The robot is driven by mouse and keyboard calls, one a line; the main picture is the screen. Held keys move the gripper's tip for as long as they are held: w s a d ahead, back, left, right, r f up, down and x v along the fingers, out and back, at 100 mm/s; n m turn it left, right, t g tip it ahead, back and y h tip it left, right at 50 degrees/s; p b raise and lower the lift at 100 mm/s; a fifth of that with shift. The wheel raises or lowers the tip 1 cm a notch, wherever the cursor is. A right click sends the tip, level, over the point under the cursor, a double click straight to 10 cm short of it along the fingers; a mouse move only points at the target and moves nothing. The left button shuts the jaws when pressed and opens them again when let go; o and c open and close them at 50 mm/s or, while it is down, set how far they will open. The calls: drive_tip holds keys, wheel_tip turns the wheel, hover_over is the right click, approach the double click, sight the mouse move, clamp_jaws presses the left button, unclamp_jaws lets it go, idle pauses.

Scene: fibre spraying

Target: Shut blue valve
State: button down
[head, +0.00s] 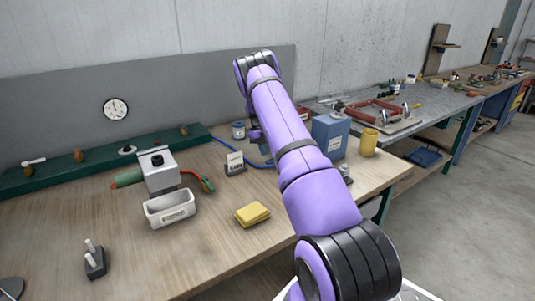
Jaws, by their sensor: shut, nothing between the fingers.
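My arm reaches over the bench from the lower right, and its far end drops behind the upper link. A small dark part of my gripper (258,138) shows there at the back of the bench, shut, with its fingertips mostly hidden. A small blue and white round item (238,130) stands just left of it.
A green rail (100,168) with several knobs runs along the back. A grey box device (158,172), white bin (170,207), yellow sponge (253,214) and small card stand (235,163) sit on the bench. A blue box (330,135) and yellow cup (369,142) stand right of my arm.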

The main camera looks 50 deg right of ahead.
drive_tip(key=shift+s+a+r, duration=0.1)
drive_tip(key=shift+s+a, duration=0.1)
drive_tip(key=shift+s, duration=0.5)
drive_tip(key=shift+s+a, duration=0.15)
drive_tip(key=shift+s, duration=0.55)
drive_tip(key=shift+s+a+n+h, duration=0.2)
drive_tip(key=shift+n+h, duration=0.1)
drive_tip(key=shift+n, duration=0.5)
